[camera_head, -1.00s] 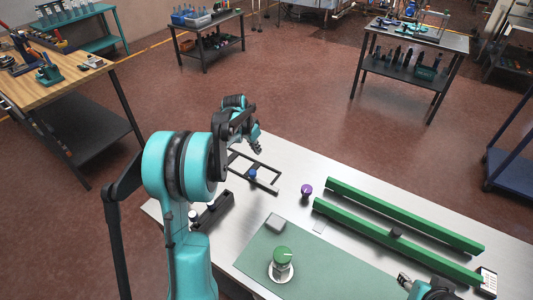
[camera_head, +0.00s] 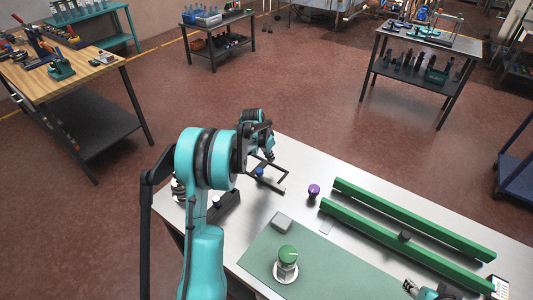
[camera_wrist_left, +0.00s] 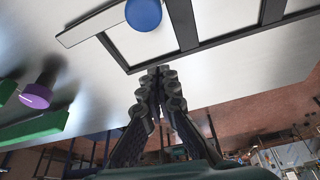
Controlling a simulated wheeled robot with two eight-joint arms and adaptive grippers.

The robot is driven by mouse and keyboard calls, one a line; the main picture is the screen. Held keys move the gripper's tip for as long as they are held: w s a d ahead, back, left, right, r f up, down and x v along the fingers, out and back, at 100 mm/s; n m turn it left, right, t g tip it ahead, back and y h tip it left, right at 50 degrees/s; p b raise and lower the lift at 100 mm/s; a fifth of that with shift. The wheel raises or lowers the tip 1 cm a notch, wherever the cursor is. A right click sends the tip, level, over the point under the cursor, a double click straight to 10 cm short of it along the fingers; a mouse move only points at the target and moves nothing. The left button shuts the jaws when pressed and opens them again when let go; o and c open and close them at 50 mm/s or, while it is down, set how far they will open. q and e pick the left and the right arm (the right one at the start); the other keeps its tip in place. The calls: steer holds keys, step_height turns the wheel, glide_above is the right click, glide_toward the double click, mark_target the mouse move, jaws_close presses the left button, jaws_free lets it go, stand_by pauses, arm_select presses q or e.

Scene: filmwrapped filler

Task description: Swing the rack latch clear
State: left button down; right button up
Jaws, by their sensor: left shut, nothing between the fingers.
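A black rack frame (camera_head: 273,187) lies on the metal table, partly hidden by my left arm in the head view. It also shows at the top of the left wrist view (camera_wrist_left: 205,22). A blue knob (camera_head: 259,171) sits on the frame. In the left wrist view, a pale flat bar (camera_wrist_left: 88,25) reaches from beside the blue knob (camera_wrist_left: 143,14) to the left; it looks like the latch. My left gripper (camera_wrist_left: 158,76) is shut and empty near the frame's edge; contact cannot be told. My right gripper (camera_head: 409,286) is partly visible at the bottom right, its fingers too small to judge.
A purple knob (camera_head: 314,191) and two green rails (camera_head: 410,218) lie right of the frame. A dark holder (camera_head: 228,207) stands beside my left arm.

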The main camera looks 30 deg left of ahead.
mark_target(260, 170)
arm_select(q)
steer(key=shift+s+a+f, duration=0.2)
steer(key=shift+s+f, duration=0.15)
steer(key=shift+s, duration=0.25)
steer(key=shift+s+a+f, duration=0.15)
steer(key=shift+s+f, duration=0.2)
steer(key=shift+s, duration=0.25)
steer(key=shift+s+b, duration=0.3)
steer(key=shift+s, duration=0.25)
steer(key=shift+a, duration=0.1)
